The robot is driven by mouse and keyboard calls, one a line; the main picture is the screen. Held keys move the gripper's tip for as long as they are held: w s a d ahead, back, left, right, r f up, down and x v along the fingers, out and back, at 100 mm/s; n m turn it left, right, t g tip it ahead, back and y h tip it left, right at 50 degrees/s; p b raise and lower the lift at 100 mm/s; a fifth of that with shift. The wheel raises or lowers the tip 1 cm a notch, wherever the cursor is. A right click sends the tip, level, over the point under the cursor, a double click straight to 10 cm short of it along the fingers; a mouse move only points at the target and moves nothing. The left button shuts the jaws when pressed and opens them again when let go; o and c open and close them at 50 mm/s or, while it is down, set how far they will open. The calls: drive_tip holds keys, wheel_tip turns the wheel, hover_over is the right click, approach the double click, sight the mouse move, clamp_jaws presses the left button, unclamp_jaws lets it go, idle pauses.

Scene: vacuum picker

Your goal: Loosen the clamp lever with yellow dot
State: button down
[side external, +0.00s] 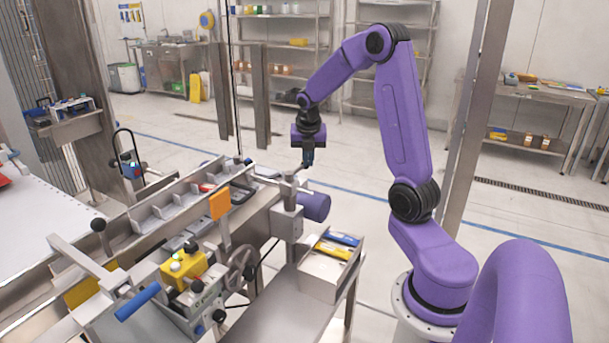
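My gripper (308,162) points down at the far right end of the steel machine, just above a grey metal block (287,222) with a short lever-like part (288,186) on top. Its fingertips are dark and small here, so I cannot tell whether they are open or touch that part. No yellow dot can be made out on any lever. Other handles on the machine are a blue-gripped bar (137,302) at front left and a black-knobbed lever (98,226) behind it.
The machine's channel has upright metal dividers (148,218) and an orange plate (219,204). A yellow button box (183,268) and handwheel (240,265) are on its front. A purple cylinder (314,206) lies beside the block. An open box (322,270) holds yellow and blue packs.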

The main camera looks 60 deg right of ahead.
drive_tip(key=shift+s+d+f, duration=0.1)
drive_tip(key=shift+s+d, duration=0.1)
drive_tip(key=shift+s, duration=0.05)
drive_tip(key=s+a+r, duration=0.2)
drive_tip(key=r, duration=0.3)
drive_tip(key=s+a+r, duration=0.2)
drive_tip(key=s+r, duration=0.1)
drive_tip(key=r, duration=0.2)
drive_tip(key=shift+a+r, duration=0.25)
drive_tip(key=shift+r, duration=0.05)
